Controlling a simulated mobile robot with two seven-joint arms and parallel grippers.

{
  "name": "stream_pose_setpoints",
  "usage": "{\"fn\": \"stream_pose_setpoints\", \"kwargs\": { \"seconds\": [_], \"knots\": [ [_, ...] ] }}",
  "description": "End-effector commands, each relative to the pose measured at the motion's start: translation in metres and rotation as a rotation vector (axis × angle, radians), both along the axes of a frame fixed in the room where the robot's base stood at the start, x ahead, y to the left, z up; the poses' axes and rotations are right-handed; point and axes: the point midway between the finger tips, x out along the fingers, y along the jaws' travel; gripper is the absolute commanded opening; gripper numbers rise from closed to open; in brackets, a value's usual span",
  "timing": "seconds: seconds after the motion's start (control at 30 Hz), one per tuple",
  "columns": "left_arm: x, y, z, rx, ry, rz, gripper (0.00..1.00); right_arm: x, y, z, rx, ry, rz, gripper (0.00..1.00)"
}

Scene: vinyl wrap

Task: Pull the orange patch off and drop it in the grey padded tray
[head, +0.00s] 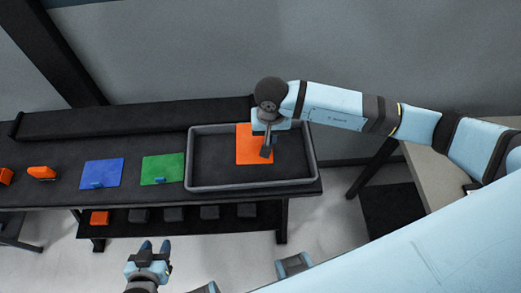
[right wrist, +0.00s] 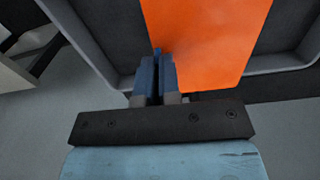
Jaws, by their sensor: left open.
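The orange patch (head: 253,147) is a flat square over the grey padded tray (head: 218,184), and its far edge overlaps the tray's back rim in the head view. My right gripper (head: 266,151) is above the tray at the patch's right side. In the right wrist view its fingers (right wrist: 158,72) are close together at the edge of the patch (right wrist: 205,35) and appear shut on it; the exact contact is hidden. I cannot tell whether the patch touches the tray floor. My left gripper (head: 155,247) is open and empty, low in front of the table.
A blue patch (head: 102,172) and a green patch (head: 162,167) lie on the dark table left of the tray. A lower shelf (head: 135,223) holds several small blocks.

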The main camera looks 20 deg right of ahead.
Motion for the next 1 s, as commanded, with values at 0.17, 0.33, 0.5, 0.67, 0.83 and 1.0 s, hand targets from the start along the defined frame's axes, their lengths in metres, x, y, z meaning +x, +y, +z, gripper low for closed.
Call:
{"fn": "stream_pose_setpoints", "kwargs": {
  "seconds": [0.17,0.33,0.5,0.67,0.83,1.0],
  "knots": [
    [0.0,0.001,-0.01,0.002,-0.001,0.001,0.43,-0.001,0.0,-0.026,0.0,0.002,0.0,0.0],
    [0.002,0.002,-0.014,0.003,-0.005,0.002,0.43,0.0,0.0,-0.038,0.0,0.001,0.001,0.0],
    [0.003,0.002,-0.014,0.004,-0.006,0.003,0.43,0.0,0.0,-0.04,0.0,0.0,0.002,0.0],
    [0.003,0.002,-0.014,0.004,-0.005,0.003,0.43,0.0,0.0,-0.04,0.0,0.0,0.002,0.13],
    [0.002,0.003,-0.015,0.004,-0.004,0.003,0.43,0.0,0.0,-0.04,0.0,0.0,0.002,0.34],
    [0.002,0.002,-0.015,0.004,-0.003,0.002,0.43,0.0,0.0,-0.04,0.0,0.0,0.002,0.34]
  ]
}}
